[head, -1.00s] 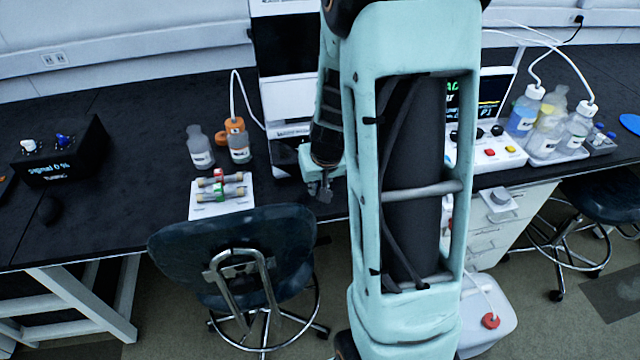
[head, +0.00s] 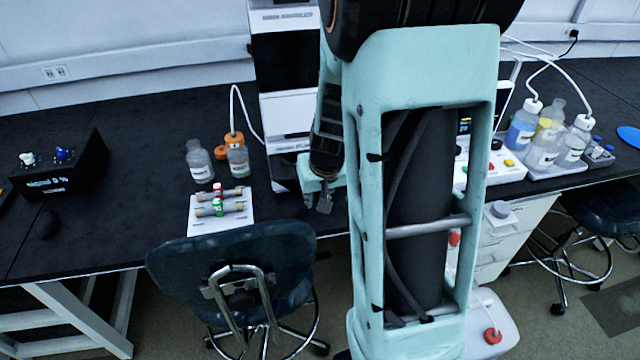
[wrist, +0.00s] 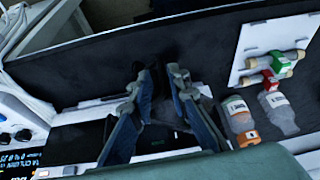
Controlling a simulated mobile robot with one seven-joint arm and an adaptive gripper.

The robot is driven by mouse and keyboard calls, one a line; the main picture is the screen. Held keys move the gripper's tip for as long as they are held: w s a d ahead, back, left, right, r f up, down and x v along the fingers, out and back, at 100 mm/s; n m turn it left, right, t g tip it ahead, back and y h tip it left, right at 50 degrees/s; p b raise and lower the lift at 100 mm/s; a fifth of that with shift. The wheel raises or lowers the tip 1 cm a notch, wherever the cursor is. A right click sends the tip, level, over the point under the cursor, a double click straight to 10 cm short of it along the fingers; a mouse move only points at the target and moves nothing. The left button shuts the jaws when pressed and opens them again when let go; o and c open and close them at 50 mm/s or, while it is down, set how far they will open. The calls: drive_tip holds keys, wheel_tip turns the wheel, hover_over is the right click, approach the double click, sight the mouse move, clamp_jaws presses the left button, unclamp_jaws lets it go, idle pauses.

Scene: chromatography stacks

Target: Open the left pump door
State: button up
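The chromatography stack (head: 287,75) is a tall white tower with dark front panels, standing on the bench at the middle of the head view. My arm hides its right side, and I cannot tell which panel is the left pump door. My gripper (head: 324,205) points down in front of the stack's lower part, close to the bench's front edge. In the wrist view my gripper (wrist: 157,82) has two fingers apart with nothing between them. White and dark parts of the stack (wrist: 75,138) lie beneath and left of the fingers. No contact with a door is visible.
A white tray (head: 240,223) with small columns and two bottles (head: 237,160) stand left of the stack. A chair (head: 190,265) is in front of the bench. A white control box (head: 505,165) and several bottles (head: 545,150) stand right. A dark signal box (head: 60,170) is far left.

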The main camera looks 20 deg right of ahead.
drive_tip(key=v, duration=1)
drive_tip(key=shift+c, duration=0.2)
